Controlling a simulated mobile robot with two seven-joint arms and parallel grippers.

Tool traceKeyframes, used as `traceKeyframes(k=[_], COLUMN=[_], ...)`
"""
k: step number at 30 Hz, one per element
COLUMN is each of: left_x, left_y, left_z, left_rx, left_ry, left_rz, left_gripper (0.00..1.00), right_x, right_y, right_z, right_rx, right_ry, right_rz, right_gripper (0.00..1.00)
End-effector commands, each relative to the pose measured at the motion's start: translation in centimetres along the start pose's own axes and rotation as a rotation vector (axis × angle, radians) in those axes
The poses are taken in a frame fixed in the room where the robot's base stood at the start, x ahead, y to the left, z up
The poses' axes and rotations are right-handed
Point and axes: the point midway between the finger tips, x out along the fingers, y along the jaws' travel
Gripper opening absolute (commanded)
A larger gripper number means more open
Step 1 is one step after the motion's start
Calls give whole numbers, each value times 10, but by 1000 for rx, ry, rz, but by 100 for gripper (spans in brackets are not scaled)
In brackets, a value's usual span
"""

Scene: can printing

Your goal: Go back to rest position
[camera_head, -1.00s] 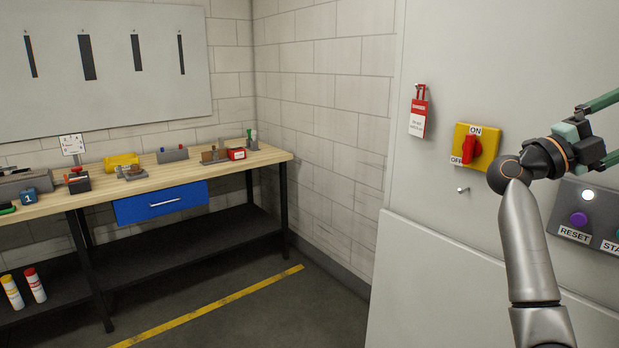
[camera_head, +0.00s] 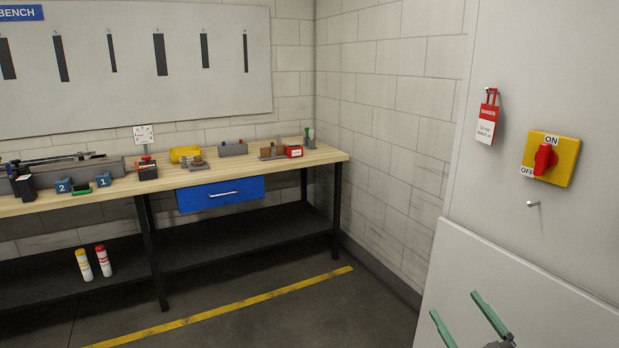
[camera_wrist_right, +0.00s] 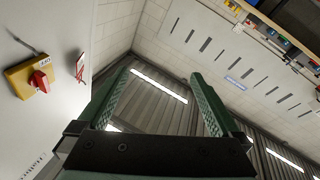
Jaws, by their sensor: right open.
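My right gripper (camera_head: 466,316) shows at the bottom right of the head view, its two green fingers spread apart. It is open and empty, below and in front of the white cabinet panel. In the right wrist view the same open fingers (camera_wrist_right: 160,100) point up, with nothing between them. My left gripper is in neither view.
The cabinet at right carries a yellow and red rotary switch (camera_head: 550,160), a red danger tag (camera_head: 487,120) and a small peg (camera_head: 533,204). A workbench (camera_head: 325,155) with tools stands along the back wall. Floor with a yellow line (camera_head: 250,301) lies clear between.

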Motion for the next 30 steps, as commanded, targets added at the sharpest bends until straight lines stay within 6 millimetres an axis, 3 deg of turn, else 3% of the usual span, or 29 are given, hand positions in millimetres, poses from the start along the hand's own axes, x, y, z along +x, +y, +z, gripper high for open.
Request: traceKeyframes(k=[1, 3, 9, 13, 19, 30], left_x=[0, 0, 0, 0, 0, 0], left_y=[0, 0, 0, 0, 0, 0], left_z=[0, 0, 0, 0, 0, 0], left_rx=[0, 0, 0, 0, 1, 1], left_ry=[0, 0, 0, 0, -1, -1], left_rz=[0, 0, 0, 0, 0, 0], left_gripper=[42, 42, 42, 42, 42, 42], right_x=[-22, -53, -156, -218, -307, -292], right_y=[-25, -54, -117, -140, -162, -242], right_z=[29, 62, 135, 161, 182, 159], right_rx=[-2, -9, -34, -55, -93, 235], right_ry=[-99, -226, -567, -742, -970, -960], right_rz=[-60, -132, -294, -361, -433, -280], right_gripper=[100, 100, 100, 100, 100, 100])
